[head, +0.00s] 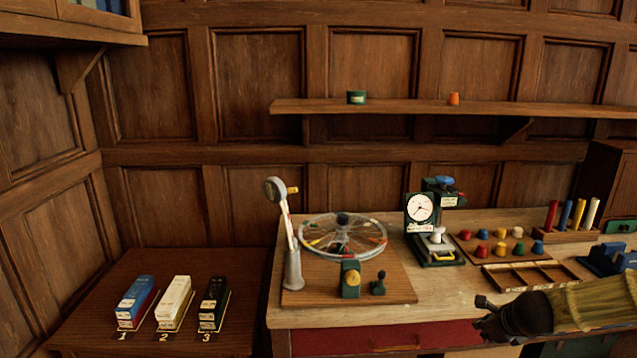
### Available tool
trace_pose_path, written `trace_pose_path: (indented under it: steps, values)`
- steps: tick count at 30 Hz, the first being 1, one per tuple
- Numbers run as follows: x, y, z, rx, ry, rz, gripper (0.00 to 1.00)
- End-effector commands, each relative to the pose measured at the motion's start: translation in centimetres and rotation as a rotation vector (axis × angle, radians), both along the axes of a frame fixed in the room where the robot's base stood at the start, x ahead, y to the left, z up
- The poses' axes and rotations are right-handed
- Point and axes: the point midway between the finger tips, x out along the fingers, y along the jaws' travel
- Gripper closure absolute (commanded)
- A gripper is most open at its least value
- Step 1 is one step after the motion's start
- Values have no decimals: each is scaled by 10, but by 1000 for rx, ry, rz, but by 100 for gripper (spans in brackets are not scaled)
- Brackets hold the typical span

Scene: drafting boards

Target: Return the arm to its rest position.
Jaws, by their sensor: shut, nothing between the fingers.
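My arm reaches in from the lower right, with an olive ribbed sleeve. My black gripper (486,318) is at its end, pointing left over the front edge of the workbench (450,300). The gripper is shut and holds nothing. Its fingertips are small and dark in this view. The arm hides part of the bench's front right.
A wheel on a wooden board (400,288), a dial gauge stand (421,212) and a partitioned tray (530,273) stand behind the gripper. Coloured knobs (481,251) and a blue fixture (603,262) are nearby. A lower table (100,265) at left bears three boxes. A shelf (400,106) runs above.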

Motion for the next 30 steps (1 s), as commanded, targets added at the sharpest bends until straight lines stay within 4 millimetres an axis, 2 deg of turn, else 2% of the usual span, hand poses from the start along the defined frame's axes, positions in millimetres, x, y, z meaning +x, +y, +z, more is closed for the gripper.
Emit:
trace_pose_path:
  steps: [1,6,17,26,30]
  values:
    - [-7,6,-14,-51,24,55,100]
    - [-35,26,-61,-240,102,283,100]
    - [-109,73,-151,-565,251,828,100]
    - [-190,112,-216,-746,337,1328,100]
    - [-233,129,-242,-800,358,1574,100]
